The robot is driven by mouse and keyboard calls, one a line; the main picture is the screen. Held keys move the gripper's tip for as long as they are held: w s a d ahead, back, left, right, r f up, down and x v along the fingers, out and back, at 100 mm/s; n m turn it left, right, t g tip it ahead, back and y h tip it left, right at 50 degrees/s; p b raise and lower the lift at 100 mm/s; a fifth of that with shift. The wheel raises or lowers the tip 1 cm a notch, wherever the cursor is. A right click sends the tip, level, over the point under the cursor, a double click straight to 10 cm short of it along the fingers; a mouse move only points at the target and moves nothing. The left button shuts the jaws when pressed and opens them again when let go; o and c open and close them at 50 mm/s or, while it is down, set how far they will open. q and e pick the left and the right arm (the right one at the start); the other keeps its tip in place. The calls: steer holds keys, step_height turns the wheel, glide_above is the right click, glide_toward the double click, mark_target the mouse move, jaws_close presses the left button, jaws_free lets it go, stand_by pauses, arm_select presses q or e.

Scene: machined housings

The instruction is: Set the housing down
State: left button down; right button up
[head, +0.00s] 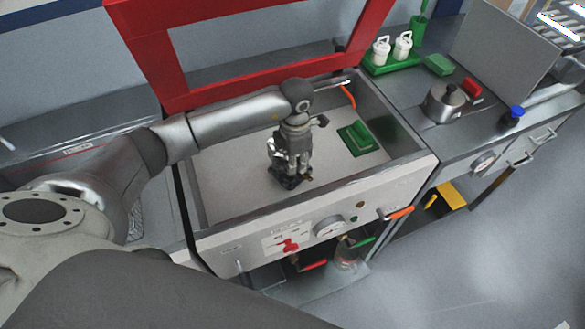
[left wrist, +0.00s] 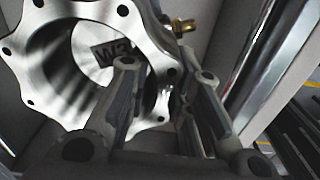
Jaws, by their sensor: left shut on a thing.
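The housing (left wrist: 35,25) is a silvery machined part with a wide round bore and a scalloped flange with several bolt holes. It fills the upper left of the left wrist view. My left gripper (head: 290,177) is inside the open basin in the head view. In the left wrist view its fingers (left wrist: 165,90) are shut on the housing's wall, one inside the bore and one outside. A dark label marked W3 (left wrist: 112,52) shows through the bore. The gripper hides most of the housing in the head view. I cannot tell whether its underside touches the floor. My right gripper is out of view.
The basin (head: 228,187) has a pale floor, raised walls and a red raised lid frame (head: 150,60). A green block (head: 357,138) lies at its right. A brass fitting (left wrist: 183,25) is beside the housing. A steel pot (head: 442,103) stands on the right-hand counter.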

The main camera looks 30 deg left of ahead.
mark_target(295, 182)
arm_select(q)
steer(key=shift+f+p, duration=0.6)
steer(key=shift+f, duration=1.35)
steer(key=shift+w+f, duration=0.1)
steer(key=shift+f, duration=0.15)
steer(key=shift+f, duration=0.2)
steer(key=c, duration=1.3)
jaws_free()
steer(key=shift+r, duration=0.1)
